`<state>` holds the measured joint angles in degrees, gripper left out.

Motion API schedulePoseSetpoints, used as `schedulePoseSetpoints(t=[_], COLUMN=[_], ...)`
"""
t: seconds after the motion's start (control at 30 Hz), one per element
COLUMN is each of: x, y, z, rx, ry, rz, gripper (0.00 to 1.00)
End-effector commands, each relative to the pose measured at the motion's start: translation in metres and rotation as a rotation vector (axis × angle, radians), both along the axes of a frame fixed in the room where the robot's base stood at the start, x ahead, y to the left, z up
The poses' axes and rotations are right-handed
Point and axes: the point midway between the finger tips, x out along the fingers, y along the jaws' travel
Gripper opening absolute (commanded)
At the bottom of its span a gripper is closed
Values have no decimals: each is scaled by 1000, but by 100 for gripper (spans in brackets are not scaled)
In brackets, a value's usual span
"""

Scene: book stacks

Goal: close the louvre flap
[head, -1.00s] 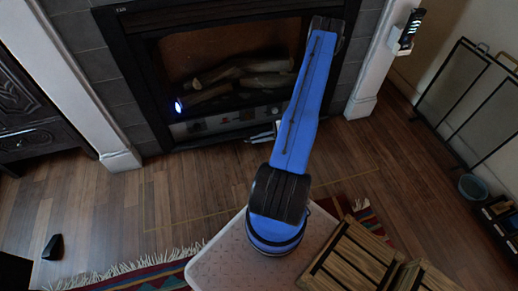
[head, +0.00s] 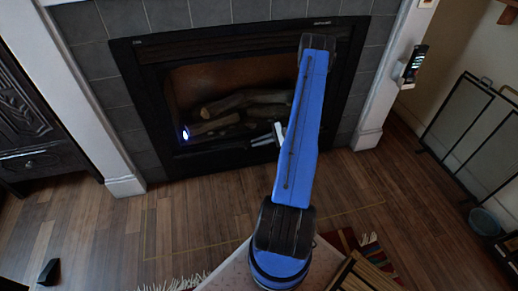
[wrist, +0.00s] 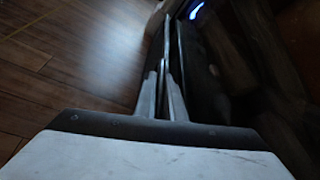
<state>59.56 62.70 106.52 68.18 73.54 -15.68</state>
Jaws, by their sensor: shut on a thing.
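The louvre flap (head: 225,158) is a long dark strip along the bottom of the black fireplace frame. It stands raised in front of the burner controls, which I can no longer make out in the head view. My gripper (head: 258,141) is at the right part of the flap, partly hidden behind my blue arm. In the wrist view my gripper (wrist: 173,35) has its two metal fingers close together on a thin dark edge, which looks like the flap (wrist: 205,80). The picture is too dark to tell whether the flap is fully flush with the frame.
The fireplace opening holds logs (head: 240,102) and a bluish-white light (head: 185,133) at its left. White pillars (head: 85,100) flank it. A black fire screen (head: 480,120) stands at right; a carved dark cabinet (head: 30,130) stands at left.

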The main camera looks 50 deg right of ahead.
Motion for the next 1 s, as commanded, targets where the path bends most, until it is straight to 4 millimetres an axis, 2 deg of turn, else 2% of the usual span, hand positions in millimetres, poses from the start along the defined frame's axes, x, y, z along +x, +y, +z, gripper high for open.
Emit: schedulePoseSetpoints(t=[0.2,0.6,0.63,0.7,1.0], x=[6,7,7,7,7], y=[-4,-4,-4,-4,-4], z=[2,2,2,2,2], rx=[-2,-1,-1,-1,0], ry=[-2,-1,-1,-1,-1], rz=[2,2,2,2,1], gripper=[0,0,16,28,28])
